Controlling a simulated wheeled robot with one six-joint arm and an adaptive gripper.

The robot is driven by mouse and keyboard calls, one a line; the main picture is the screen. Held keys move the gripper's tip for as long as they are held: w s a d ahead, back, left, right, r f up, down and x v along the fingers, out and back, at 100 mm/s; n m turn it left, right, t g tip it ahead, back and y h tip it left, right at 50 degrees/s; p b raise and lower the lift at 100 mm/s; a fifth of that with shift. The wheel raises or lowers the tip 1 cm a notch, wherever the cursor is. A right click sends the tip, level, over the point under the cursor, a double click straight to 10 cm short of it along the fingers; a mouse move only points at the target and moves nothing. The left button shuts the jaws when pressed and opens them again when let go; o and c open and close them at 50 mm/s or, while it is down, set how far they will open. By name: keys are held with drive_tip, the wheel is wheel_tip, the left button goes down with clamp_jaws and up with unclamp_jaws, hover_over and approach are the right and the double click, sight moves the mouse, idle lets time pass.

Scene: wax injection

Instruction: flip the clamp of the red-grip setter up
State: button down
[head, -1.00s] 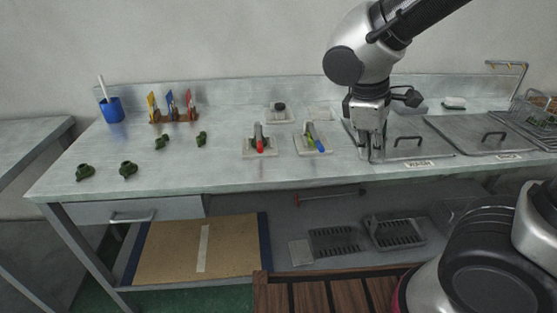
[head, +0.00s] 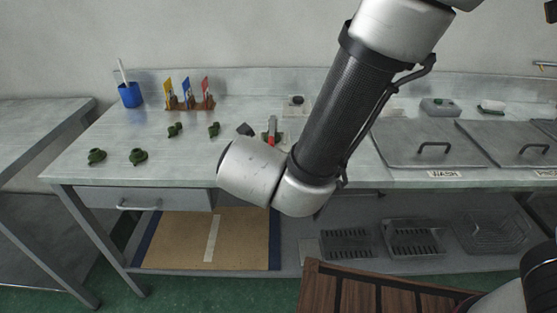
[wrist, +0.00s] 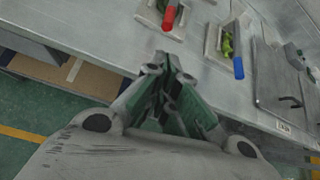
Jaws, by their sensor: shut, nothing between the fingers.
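The red-grip setter (wrist: 169,17) sits on its pale plate (wrist: 150,17) at the top of the wrist view, its red handle pointing toward the table's front edge. In the head view its red part (head: 271,125) shows just above my arm, which hides some of it. The clamp's position is too small to tell. My gripper (wrist: 168,70) is shut and empty, in front of and apart from the red grip; in the head view my arm hides it. The blue-grip setter (wrist: 238,66) lies to the right in the wrist view and is hidden in the head view.
A lidded wash tank (head: 405,152) is to the right. Several green pieces (head: 97,156) lie on the left of the bench, with a blue cup (head: 131,95) and a rack of coloured tools (head: 190,103) behind.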

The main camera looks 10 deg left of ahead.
drive_tip(key=x, duration=1)
drive_tip(key=shift+r, duration=0.2)
idle(0.3)
